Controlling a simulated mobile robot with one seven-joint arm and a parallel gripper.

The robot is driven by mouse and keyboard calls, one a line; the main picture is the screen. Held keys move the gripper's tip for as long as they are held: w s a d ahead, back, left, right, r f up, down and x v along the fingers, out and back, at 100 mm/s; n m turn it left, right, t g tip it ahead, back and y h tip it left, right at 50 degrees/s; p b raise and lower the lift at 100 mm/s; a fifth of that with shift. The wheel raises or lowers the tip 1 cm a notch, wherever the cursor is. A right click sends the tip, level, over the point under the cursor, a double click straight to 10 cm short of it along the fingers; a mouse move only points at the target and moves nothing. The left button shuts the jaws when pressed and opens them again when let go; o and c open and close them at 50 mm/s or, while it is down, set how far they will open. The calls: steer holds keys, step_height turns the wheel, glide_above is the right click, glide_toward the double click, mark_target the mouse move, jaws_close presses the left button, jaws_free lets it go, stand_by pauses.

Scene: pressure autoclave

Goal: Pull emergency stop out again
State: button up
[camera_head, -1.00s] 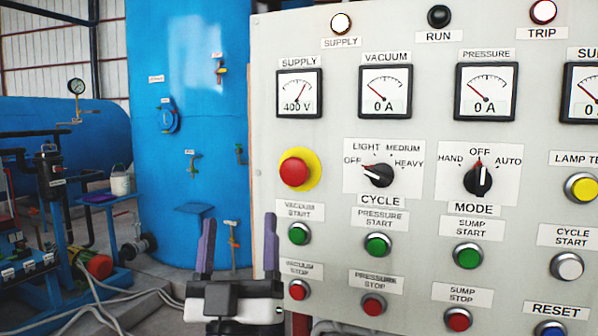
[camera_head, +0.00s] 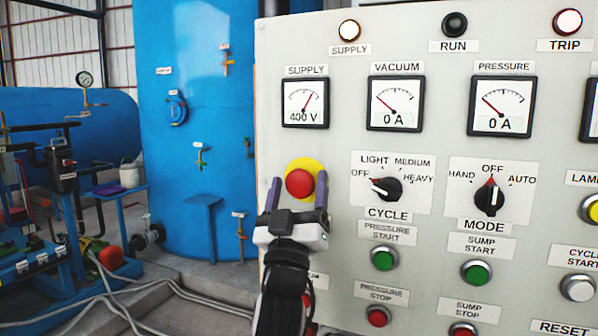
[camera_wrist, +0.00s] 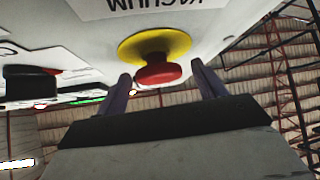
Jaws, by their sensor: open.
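The emergency stop is a red mushroom button (camera_head: 299,183) on a yellow round plate (camera_head: 318,167), at the left side of the grey control panel (camera_head: 340,147). My gripper (camera_head: 297,193) is open, with one finger on each side of the red button in the head view. In the wrist view the red button (camera_wrist: 158,75) and yellow plate (camera_wrist: 135,46) are ahead of the gap between my two fingers (camera_wrist: 163,90). I cannot tell whether the fingers touch it. My gripper and wrist hide the vacuum start and stop buttons below.
The cycle selector (camera_head: 386,189) and mode selector (camera_head: 489,197) stick out to the right. Below them are the green pressure start button (camera_head: 384,258) and red pressure stop button (camera_head: 377,317). A blue tank (camera_head: 195,120) stands behind on the left, with hoses on the floor.

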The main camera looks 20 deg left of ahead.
steer(key=shift+w+a+r, duration=0.1)
steer(key=shift+w+r, duration=0.4)
steer(key=shift+w, duration=0.05)
steer(key=c, duration=1.4)
steer(key=shift+s, duration=0.65)
steer(key=shift+h, duration=0.3)
steer(key=o, duration=1.4)
